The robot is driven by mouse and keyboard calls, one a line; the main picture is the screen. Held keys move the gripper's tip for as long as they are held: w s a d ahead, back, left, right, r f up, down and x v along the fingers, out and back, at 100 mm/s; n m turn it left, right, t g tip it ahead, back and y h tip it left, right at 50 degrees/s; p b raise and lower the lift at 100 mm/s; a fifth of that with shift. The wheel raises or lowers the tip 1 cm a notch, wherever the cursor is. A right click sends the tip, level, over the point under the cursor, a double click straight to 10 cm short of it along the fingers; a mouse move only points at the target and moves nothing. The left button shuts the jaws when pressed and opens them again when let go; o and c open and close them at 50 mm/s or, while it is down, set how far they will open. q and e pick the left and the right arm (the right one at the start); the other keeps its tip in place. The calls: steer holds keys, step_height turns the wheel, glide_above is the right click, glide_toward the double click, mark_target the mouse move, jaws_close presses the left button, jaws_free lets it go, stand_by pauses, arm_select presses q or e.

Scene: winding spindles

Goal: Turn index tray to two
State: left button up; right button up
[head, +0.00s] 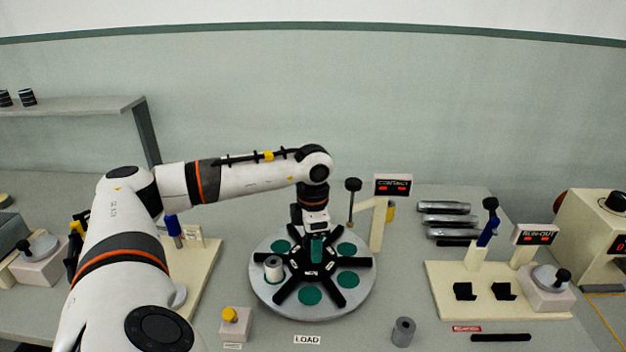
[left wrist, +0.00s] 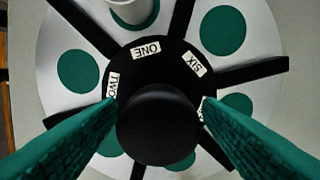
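The index tray (head: 357,296) is a round grey plate with a black spoked hub and green discs in its sectors. A white cup-like piece (head: 273,269) sits on its left disc. In the left wrist view, upside-down ONE (left wrist: 146,49), SIX (left wrist: 193,65) and sideways TWO (left wrist: 113,87) labels show on the hub, with the cup's base (left wrist: 131,10) at the top edge. My left gripper (head: 316,249) points down over the hub. Its green fingers lie on either side of the round black knob (left wrist: 158,125); whether they touch it is unclear. My right gripper is out of view.
A cream post with a sign (head: 392,185) stands close behind the tray at right. A grey cylinder (head: 403,331) and a yellow-knobbed block (head: 235,322) stand in front. The run-out fixture (head: 447,303) is further right, with metal spindles (head: 444,221) behind it.

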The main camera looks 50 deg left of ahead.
arm_select(q)
step_height(320, 180, up, 12)
steer(key=shift+b, duration=0.3)
stand_by(0.3)
steer(key=shift+f, duration=0.1)
stand_by(0.5)
